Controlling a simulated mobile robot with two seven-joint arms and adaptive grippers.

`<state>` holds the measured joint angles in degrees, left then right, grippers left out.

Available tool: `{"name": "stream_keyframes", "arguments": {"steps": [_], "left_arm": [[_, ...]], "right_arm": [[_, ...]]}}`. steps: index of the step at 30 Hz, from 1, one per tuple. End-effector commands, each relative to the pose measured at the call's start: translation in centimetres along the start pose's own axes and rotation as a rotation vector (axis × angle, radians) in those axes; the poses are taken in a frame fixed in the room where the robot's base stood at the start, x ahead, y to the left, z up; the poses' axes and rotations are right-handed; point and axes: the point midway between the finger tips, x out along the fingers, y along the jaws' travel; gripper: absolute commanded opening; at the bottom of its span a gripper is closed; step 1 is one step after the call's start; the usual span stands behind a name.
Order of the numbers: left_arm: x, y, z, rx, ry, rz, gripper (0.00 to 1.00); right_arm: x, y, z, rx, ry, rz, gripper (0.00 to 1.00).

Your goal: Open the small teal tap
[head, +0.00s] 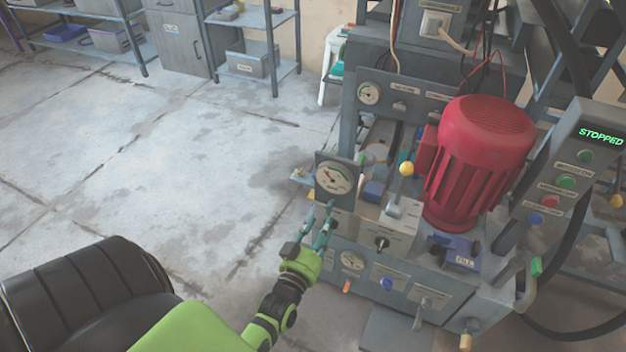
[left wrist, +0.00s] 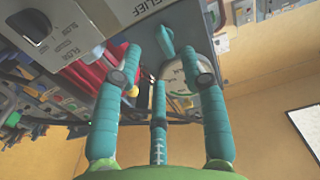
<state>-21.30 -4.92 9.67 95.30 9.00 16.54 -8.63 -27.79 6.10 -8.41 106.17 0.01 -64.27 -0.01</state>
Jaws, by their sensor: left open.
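The small teal tap (left wrist: 167,41) shows in the left wrist view, on the grey panel under the lettering ending in "LIEF". Its handle stands between and just beyond the spread fingers of my left gripper (left wrist: 162,57). No finger is clearly closed on it. In the head view my left gripper (head: 318,236) is at the front left of the press, below the left pressure gauge (head: 333,177). There its teal fingers and the tap are hard to tell apart. My right gripper is not in view.
A black-knobbed control (head: 382,243), a lower gauge (head: 352,261) and several levers sit on the front panel, right of my left gripper. The red motor (head: 480,160) stands behind. A display (head: 600,136) reads "STOPPED". The floor (head: 180,150) at left is clear.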

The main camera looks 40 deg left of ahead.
Motion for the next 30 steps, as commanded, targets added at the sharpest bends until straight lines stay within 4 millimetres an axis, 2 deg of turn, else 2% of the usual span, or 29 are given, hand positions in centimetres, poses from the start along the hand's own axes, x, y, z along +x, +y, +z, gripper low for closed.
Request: {"name": "stream_keyframes", "arguments": {"steps": [1, 3, 9, 14, 30], "left_arm": [[-1.3, 0.0, 0.1, 0.0, -0.003, 0.0, 0.42], [-2.5, 0.0, 0.1, -0.001, -0.003, 0.0, 0.42], [-5.0, 0.1, 0.0, -0.002, -0.002, 0.0, 0.42], [-5.5, 0.1, 0.0, -0.002, 0.001, 0.001, 0.42], [-5.4, 0.1, 0.0, -0.001, 0.0, 0.001, 0.42]], "right_arm": [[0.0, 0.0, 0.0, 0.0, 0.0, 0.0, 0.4], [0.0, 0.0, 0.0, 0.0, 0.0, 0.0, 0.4], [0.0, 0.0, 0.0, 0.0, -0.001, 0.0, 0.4], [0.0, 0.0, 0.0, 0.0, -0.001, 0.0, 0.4], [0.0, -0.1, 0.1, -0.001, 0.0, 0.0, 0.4]]}}
